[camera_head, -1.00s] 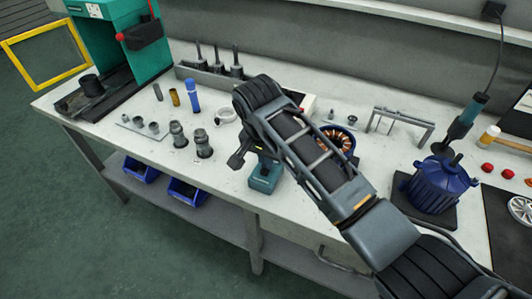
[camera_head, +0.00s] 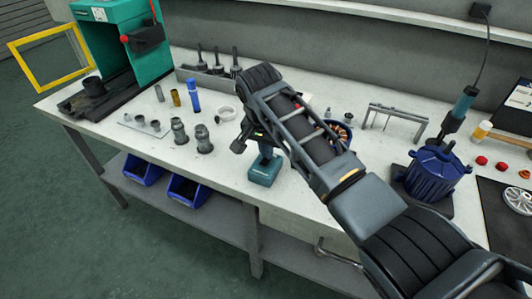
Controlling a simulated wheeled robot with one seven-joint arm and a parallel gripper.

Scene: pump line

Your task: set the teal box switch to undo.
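The teal box (camera_head: 264,170) stands on the bench near its front edge, left of centre. It looks like the base of a tool that rises from it, with a dark part (camera_head: 239,146) sticking out to the left. My arm's wrist hangs over the upper part of this tool and hides much of it. My gripper is behind or below my wrist; its fingers cannot be made out, nor whether they touch the tool. The switch on the teal box cannot be made out.
Grey fittings (camera_head: 203,139), a blue cylinder (camera_head: 193,96) and a white ring (camera_head: 226,113) stand to the left. A copper-wound ring (camera_head: 340,131) is partly behind my arm. A blue motor housing (camera_head: 434,173) stands right.

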